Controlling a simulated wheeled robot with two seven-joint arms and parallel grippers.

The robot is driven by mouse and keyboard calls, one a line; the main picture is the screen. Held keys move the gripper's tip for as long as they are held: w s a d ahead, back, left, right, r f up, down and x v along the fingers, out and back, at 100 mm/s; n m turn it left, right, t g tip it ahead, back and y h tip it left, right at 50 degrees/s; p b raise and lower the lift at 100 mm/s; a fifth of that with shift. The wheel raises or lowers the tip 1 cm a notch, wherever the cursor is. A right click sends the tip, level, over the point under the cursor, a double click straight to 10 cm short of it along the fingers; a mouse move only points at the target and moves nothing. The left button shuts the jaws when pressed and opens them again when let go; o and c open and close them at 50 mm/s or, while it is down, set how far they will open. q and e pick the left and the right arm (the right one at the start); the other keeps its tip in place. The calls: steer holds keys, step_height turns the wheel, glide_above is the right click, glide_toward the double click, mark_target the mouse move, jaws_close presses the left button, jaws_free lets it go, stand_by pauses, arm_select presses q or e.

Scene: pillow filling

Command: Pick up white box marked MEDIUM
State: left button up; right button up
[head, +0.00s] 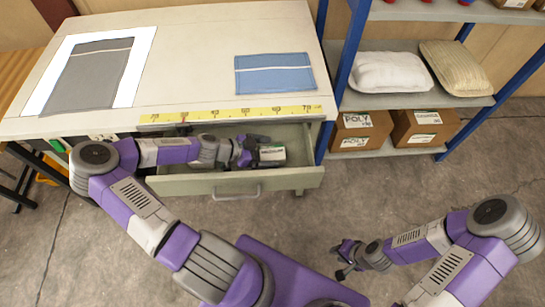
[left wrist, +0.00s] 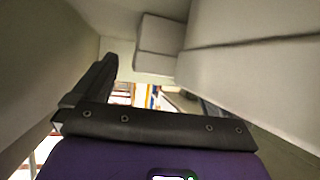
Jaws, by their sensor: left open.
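A small white box with a green and dark label (head: 271,155) lies in the open drawer (head: 170,187) under the worktable; its lettering is too small to read. My left gripper (head: 246,152) is open inside the drawer, just left of this box. In the left wrist view, one dark finger shows at the left (left wrist: 95,82), and pale box-like surfaces (left wrist: 250,65) fill the upper right, close to the gripper. I cannot tell whether the fingers touch the box. My right gripper (head: 344,259) is open and empty over the floor, right of the drawer.
The drawer walls and the tabletop edge with a yellow ruler (head: 235,115) closely bound my left gripper. Grey cloth (head: 85,80) and blue cloth (head: 275,73) lie on the table. A blue-framed shelf with pillows (head: 390,72) and brown boxes (head: 360,131) stands right. Floor ahead is clear.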

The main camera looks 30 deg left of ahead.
arm_select(q)
steer(key=shift+w+d+f, duration=0.2)
steer(key=shift+d, duration=0.05)
steer(key=shift+c, duration=0.5)
steer(key=c, duration=1.1)
